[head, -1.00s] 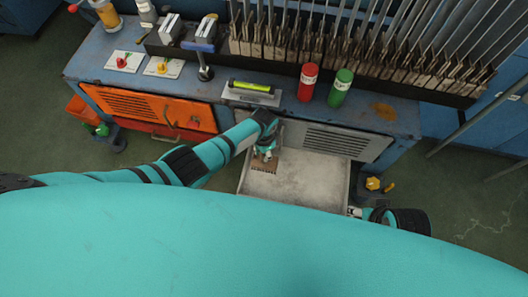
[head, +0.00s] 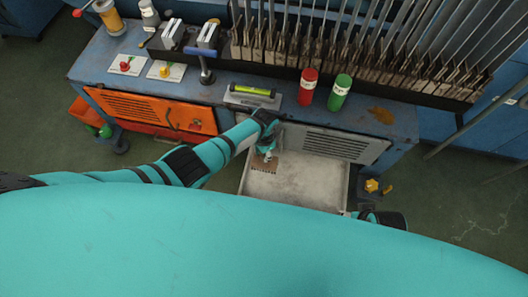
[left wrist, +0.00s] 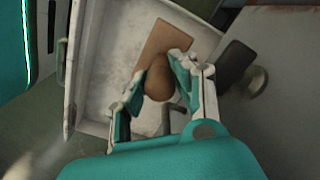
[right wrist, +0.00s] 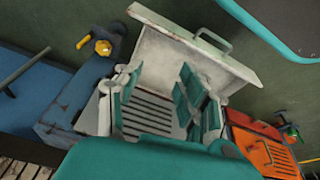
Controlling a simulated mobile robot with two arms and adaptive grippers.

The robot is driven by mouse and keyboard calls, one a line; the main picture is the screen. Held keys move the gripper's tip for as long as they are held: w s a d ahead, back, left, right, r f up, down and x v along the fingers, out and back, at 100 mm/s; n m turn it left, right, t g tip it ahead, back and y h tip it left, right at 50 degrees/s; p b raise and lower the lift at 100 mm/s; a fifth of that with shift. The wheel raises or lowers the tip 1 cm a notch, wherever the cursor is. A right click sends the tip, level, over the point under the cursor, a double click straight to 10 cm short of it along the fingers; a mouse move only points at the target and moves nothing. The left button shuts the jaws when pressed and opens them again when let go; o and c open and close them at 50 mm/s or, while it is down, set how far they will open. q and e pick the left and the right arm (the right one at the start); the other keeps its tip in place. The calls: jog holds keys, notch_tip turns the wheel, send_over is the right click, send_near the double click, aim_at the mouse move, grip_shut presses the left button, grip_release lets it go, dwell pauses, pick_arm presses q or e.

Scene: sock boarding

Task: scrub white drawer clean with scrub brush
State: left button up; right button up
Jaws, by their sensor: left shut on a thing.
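The white drawer (head: 315,180) is pulled out of the bench, with grey smudges on its floor. The scrub brush has a brown wooden block (left wrist: 168,40) and a round knob; it also shows in the head view (head: 264,166). My left gripper (left wrist: 157,82) is shut on the brush's knob and holds it inside the drawer, near its back left in the head view. Its bristles are mostly hidden. My right gripper (right wrist: 157,88) is open and empty by the drawer; in the head view it is mostly hidden by my body.
The blue bench (head: 225,100) carries a red can (head: 307,86), a green can (head: 340,92), a level (head: 252,91) and a rack of rods. An orange cabinet door (head: 155,110) is at left. A yellow knob (head: 371,185) sits right of the drawer. The drawer's right half is clear.

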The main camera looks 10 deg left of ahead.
pick_arm(q)
jog(key=shift+a+r+p, duration=0.2)
jog(key=shift+r+p, duration=0.55)
jog(key=shift+r, duration=0.1)
jog(key=shift+d+r+p, duration=0.1)
jog(key=shift+r+p, duration=0.45)
jog(key=shift+p, duration=0.05)
jog(key=shift+r, duration=0.15)
jog(key=shift+w+d, duration=0.1)
pick_arm(e)
notch_tip(320, 180, down, 10)
jog(key=s, duration=0.2)
jog(key=shift+s+g, duration=0.3)
jog(key=shift+d, duration=0.1)
